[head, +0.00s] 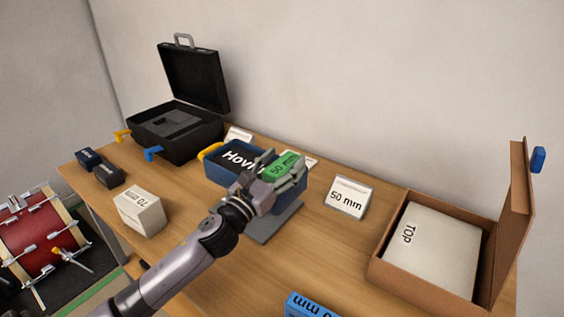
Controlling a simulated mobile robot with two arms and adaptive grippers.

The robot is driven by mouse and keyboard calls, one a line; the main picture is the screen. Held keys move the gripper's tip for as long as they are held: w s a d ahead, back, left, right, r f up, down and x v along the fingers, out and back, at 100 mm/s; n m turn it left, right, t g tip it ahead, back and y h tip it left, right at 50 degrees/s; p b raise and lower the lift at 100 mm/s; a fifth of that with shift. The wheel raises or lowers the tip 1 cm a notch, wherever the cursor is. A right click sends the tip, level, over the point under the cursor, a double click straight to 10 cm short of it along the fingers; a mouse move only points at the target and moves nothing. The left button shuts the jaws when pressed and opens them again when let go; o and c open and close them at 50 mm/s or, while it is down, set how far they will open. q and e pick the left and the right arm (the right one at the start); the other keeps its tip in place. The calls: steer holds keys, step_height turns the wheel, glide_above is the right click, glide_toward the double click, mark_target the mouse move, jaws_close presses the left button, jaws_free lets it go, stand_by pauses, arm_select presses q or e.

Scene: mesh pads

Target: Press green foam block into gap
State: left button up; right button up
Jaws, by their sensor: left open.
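The green foam block (284,163), marked with a partly covered "50 mm", sits at the right end of a blue open crate (212,174). A black item (238,160) with white lettering "Hovi…" fills the crate's left part. My left gripper (277,173) is over the crate's right end, its open fingers at the green block. Whether they touch the block is hard to tell. The gripper hides the block's near side and the gap around it, so its depth in the crate is unclear. My right gripper is out of view.
A "50 mm" card (346,198) stands right of the crate. A cardboard box (388,268) with a white "TOP" piece is farther right. A white "70 mm" block (140,211) and a blue block (312,305) lie nearer. An open black case (157,137) stands back left.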

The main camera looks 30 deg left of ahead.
mark_target(269, 177)
arm_select(q)
steer(key=shift+f, duration=0.2)
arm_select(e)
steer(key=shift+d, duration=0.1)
arm_select(q)
steer(key=shift+s+f, duration=0.1)
steer(key=shift+f, duration=0.05)
steer(key=shift+s+d+f, duration=0.15)
steer(key=shift+s+f, duration=0.15)
steer(key=shift+s, duration=0.25)
steer(key=shift+a+r+v, duration=0.1)
steer(key=shift+r+v, duration=0.05)
steer(key=shift+v, duration=0.95)
steer(key=shift+a+r+v, duration=0.1)
steer(key=shift+r+v, duration=0.05)
steer(key=shift+v, duration=0.95)
steer(key=shift+a+r+v, duration=0.1)
steer(key=shift+r+v, duration=0.05)
steer(key=shift+v, duration=0.95)
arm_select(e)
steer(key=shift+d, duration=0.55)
arm_select(q)
steer(key=shift+r, duration=0.1)
